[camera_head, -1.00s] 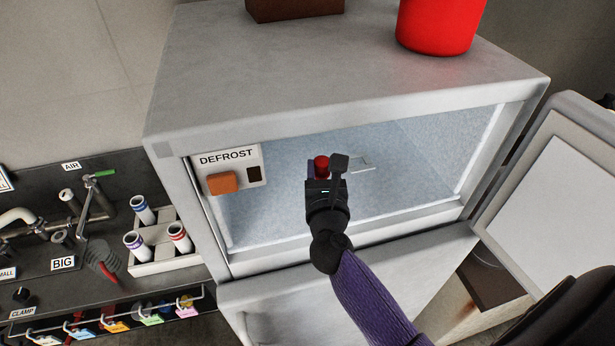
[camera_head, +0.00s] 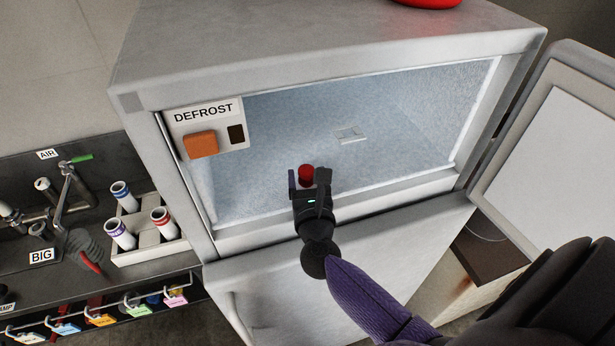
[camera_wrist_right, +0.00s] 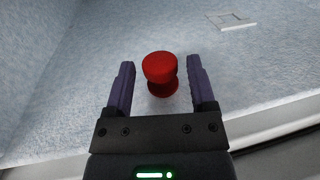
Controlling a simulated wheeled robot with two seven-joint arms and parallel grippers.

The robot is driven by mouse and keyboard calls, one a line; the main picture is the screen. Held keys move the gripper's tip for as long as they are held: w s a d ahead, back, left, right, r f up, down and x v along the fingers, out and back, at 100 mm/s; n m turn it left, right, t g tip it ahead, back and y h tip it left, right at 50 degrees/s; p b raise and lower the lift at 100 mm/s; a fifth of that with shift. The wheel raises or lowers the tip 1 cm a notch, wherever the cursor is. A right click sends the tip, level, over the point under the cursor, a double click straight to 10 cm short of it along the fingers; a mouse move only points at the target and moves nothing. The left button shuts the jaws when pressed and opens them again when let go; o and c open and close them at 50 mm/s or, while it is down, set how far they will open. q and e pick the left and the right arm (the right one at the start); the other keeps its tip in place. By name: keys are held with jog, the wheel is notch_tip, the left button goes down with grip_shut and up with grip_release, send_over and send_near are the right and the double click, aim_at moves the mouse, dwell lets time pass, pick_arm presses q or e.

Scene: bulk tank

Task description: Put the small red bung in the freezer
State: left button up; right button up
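The small red bung (camera_head: 306,174) is inside the open freezer (camera_head: 400,120), near its front edge. In the right wrist view the bung (camera_wrist_right: 160,73) has a wide top and a narrow waist, and it appears to stand upright on the frosty floor. My right gripper (camera_head: 308,181) reaches in over the front sill. Its two purple fingers (camera_wrist_right: 161,88) are open, one on each side of the bung, with a clear gap on both sides. My left gripper is not in view.
The freezer door (camera_head: 560,150) stands open at the right. A DEFROST panel with an orange button (camera_head: 202,144) is at the opening's upper left. A pale plate (camera_head: 349,135) lies deeper inside. A tube rack (camera_head: 150,240) stands at the left. A red container (camera_head: 430,2) is on top.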

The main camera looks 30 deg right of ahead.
jog(key=shift+o, duration=0.2)
jog(key=shift+r, duration=0.2)
jog(key=b+v, duration=0.1)
jog(key=v, duration=1)
jog(key=shift+s+f+b, duration=0.1)
jog(key=shift+b, duration=0.2)
jog(key=shift+s+a, duration=0.2)
jog(key=shift+s, duration=0.2)
jog(key=shift+c, duration=0.3)
dwell(0.7)
